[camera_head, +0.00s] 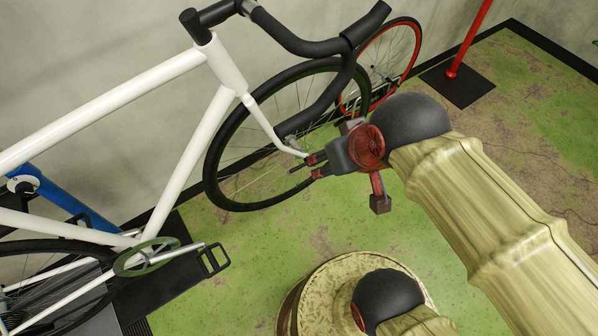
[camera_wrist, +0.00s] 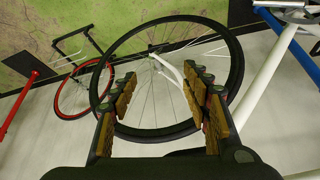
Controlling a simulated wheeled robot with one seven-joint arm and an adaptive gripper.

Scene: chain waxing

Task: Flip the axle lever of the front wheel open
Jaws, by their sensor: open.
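The front wheel (camera_head: 213,160) of a white bicycle stands upright with a black tyre; it also fills the middle of the wrist view (camera_wrist: 238,65). The white fork (camera_head: 265,123) runs down to the hub, and its end (camera_wrist: 171,71) shows between my fingers in the wrist view. The axle lever at the hub is too small to make out clearly. My gripper (camera_head: 312,166) is open and empty, its fingertips close beside the fork end in the head view. In the wrist view its fingers (camera_wrist: 164,80) spread on both sides of the hub. I cannot tell whether they touch anything.
Black handlebars (camera_head: 318,46) hang above my gripper. A second wheel with a red rim (camera_head: 412,62) stands behind. A red post (camera_head: 469,38) on a dark base is at the back right. A blue stand part (camera_head: 62,195) is at the left.

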